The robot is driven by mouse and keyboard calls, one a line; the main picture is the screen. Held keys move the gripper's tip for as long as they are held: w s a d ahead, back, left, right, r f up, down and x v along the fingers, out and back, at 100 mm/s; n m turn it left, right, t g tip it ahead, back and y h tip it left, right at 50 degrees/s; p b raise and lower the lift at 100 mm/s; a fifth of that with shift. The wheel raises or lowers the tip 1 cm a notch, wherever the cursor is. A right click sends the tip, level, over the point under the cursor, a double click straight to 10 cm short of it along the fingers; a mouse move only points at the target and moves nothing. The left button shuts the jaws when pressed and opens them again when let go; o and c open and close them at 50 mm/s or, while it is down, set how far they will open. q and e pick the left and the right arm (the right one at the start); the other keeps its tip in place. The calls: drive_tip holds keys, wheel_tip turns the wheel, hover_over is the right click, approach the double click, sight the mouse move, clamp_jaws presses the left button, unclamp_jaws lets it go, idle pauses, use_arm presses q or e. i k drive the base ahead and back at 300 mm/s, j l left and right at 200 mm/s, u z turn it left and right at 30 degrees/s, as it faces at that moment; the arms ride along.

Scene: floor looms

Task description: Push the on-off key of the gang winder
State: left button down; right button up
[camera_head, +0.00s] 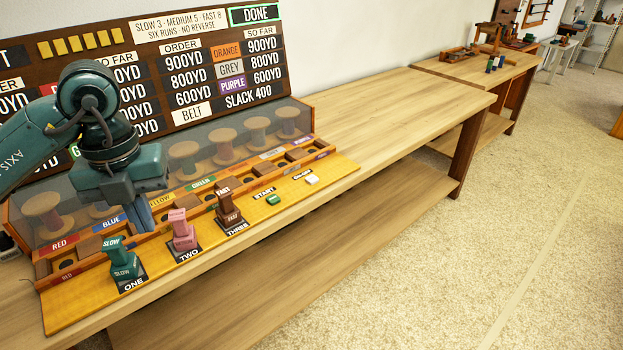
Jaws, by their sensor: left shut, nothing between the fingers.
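The gang winder (344,172) is a long wooden unit with a yellow front deck on the bench. Its on-off key is a small white key (312,180) at the deck's right end, with a small label behind it. My left gripper (140,218) points down, shut and empty, above the left part of the winder near the blue label. It is well to the left of the white key and apart from it. The white key is in plain sight. My right gripper is not in view.
A green start key (273,199) sits left of the white key. Green (122,260), pink (181,232) and brown (229,208) levers stand along the deck. A lettered board (200,75) rises behind. The bench (400,112) is clear to the right.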

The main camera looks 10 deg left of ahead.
sight(312, 180)
drive_tip(key=i+l, duration=0.2)
drive_tip(key=i, duration=0.3)
drive_tip(key=i+l, duration=0.25)
drive_tip(key=i, duration=0.25)
drive_tip(key=i+l, duration=0.2)
drive_tip(key=i, duration=0.3)
